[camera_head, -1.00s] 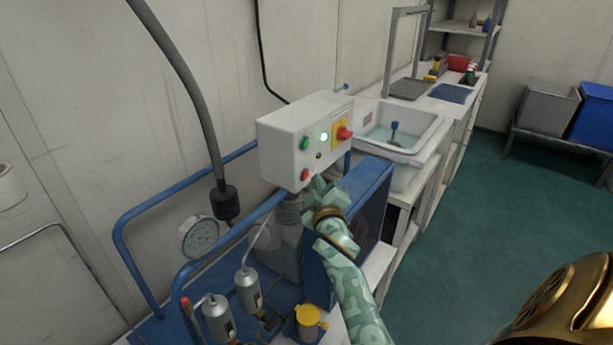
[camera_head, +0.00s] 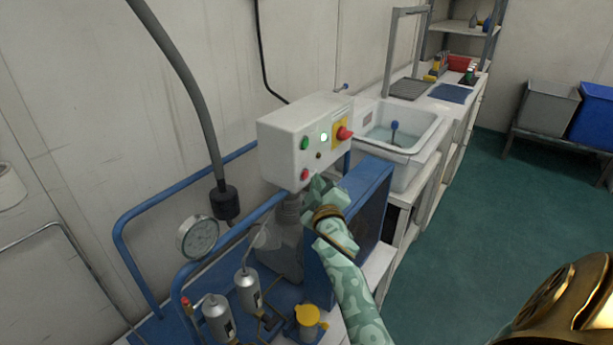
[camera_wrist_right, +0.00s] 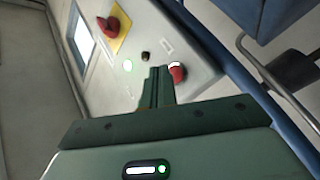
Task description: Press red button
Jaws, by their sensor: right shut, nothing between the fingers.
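A pale grey control box (camera_head: 280,150) is fixed above the blue machine frame. A small red button (camera_head: 304,174) sits low on its front face, below a green button (camera_head: 305,143). My right gripper (camera_head: 314,184) is shut and empty, just below and right of the red button. In the right wrist view, the shut fingertips (camera_wrist_right: 160,70) lie right beside the red button (camera_wrist_right: 179,75), to its left, over the panel face. I cannot tell whether they touch it. My left gripper is not in view.
A red rotary knob (camera_head: 344,134) on a yellow plate and a lit lamp (camera_head: 324,137) share the panel. A pressure gauge (camera_head: 198,237) and silver cylinders (camera_head: 217,317) stand below left. A sink (camera_head: 398,130) is behind right. Green floor (camera_head: 470,220) is open at right.

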